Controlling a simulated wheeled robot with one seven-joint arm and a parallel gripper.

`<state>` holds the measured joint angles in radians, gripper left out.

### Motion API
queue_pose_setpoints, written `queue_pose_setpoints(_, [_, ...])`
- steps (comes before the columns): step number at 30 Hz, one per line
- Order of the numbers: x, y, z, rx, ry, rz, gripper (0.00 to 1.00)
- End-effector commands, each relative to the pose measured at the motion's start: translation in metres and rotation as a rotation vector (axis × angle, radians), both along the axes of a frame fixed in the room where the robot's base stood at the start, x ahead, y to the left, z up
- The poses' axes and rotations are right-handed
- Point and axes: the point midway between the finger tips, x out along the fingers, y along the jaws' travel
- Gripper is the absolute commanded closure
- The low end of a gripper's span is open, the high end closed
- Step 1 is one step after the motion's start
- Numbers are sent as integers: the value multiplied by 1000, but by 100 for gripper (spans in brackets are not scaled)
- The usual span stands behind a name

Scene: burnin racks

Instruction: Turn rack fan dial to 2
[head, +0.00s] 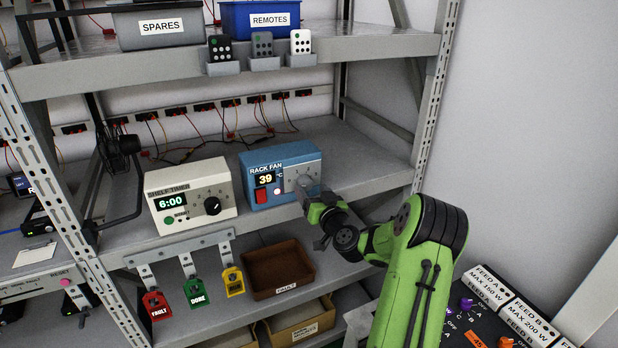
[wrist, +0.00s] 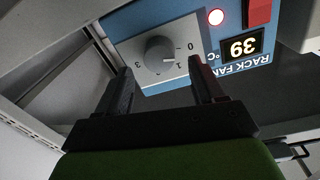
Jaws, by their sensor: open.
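The blue RACK FAN box (head: 258,162) stands on the middle shelf, its display reading 39 °C. It shows upside down in the wrist view (wrist: 125,22). Its grey round dial (wrist: 158,50) sits on a pale plate marked 0, 1 and 3; I cannot make out the 2. I cannot tell clearly which mark the dial points to. My gripper (wrist: 160,68) is open and empty, its two fingers below the dial in the wrist view, one toward each side. In the head view my gripper (head: 309,190) is in front of the box's right end and partly covers the dial.
A white SHELF TIMER box (head: 190,190) showing 6:00 stands left of the fan box. A red switch (wrist: 259,13) and a lit lamp (wrist: 216,17) are on the fan box. A brown FAULT bin (head: 278,268) is below. A rack upright (head: 432,100) stands to the right.

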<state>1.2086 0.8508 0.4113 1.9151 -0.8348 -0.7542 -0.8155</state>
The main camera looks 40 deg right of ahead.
Motion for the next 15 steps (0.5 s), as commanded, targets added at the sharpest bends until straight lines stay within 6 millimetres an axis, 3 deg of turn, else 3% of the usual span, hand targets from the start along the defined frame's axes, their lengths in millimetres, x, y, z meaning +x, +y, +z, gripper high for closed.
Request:
queue_pose_setpoints(3, [20,-6,3,1,0,2,32])
queue_pose_setpoints(6, [28,-10,1,1,1,0,32])
queue_pose_setpoints(14, [30,-10,-1,2,2,-1,32])
queue_pose_setpoints(15, [30,-10,-1,2,2,-1,36])
